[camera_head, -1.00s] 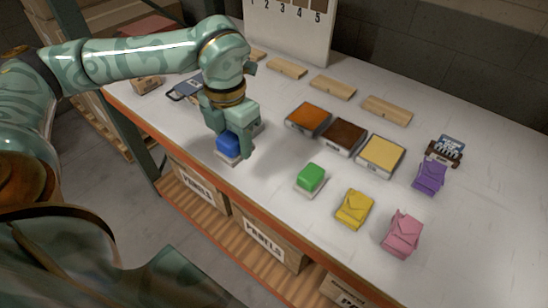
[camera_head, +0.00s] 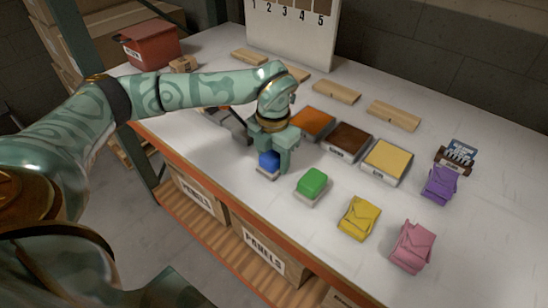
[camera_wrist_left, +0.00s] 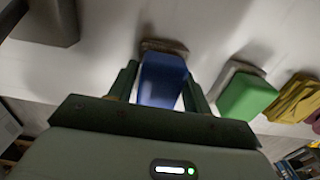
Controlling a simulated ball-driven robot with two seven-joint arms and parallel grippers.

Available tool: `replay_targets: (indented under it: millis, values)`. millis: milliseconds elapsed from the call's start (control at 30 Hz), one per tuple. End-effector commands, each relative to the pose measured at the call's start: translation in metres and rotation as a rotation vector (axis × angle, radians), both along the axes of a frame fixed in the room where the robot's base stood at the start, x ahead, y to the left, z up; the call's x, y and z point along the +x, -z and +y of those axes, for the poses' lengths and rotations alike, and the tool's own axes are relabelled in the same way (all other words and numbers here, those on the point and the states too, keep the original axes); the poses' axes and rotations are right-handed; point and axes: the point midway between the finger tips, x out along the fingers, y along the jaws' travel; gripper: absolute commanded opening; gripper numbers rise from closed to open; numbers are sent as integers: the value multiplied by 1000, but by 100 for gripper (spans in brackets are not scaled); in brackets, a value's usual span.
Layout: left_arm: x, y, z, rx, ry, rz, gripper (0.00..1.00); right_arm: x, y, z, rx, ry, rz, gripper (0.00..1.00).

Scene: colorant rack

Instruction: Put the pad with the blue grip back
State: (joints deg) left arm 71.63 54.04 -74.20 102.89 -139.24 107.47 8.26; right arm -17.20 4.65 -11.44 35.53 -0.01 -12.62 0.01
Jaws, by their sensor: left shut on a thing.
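The pad with the blue grip (camera_head: 268,161) is in my left gripper (camera_head: 273,148), left of the pad with the green grip (camera_head: 312,183). In the left wrist view, the blue grip (camera_wrist_left: 162,79) stands between the two fingers of my left gripper (camera_wrist_left: 163,88), with the pad's grey-brown base beyond it. My left gripper is shut on the blue grip. I cannot tell whether the base touches the table. The green grip (camera_wrist_left: 246,97) is just right of the fingers in the left wrist view. My right gripper is not in view.
Orange (camera_head: 312,124), brown (camera_head: 347,141) and pale yellow (camera_head: 387,159) trays stand in a row behind. Folded yellow (camera_head: 358,218), pink (camera_head: 412,246) and purple (camera_head: 440,183) cloths lie at right. A numbered board (camera_head: 290,30) stands at the back. A red bin (camera_head: 151,46) is far left.

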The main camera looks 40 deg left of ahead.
Motion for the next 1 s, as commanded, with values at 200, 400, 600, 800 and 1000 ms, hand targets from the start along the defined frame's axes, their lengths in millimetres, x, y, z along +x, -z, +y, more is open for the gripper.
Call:
replay_targets:
  millis: [200,400,600,800,1000]
  values:
    - [0,2,0,0,0,0,31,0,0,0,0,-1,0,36]
    - [0,2,0,0,0,0,71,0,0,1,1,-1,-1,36]
    - [0,0,0,0,0,-1,71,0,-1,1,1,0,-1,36]
    - [1,-33,0,0,0,-7,71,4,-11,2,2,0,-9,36]
    - [1,-82,0,0,0,-8,71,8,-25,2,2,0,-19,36]
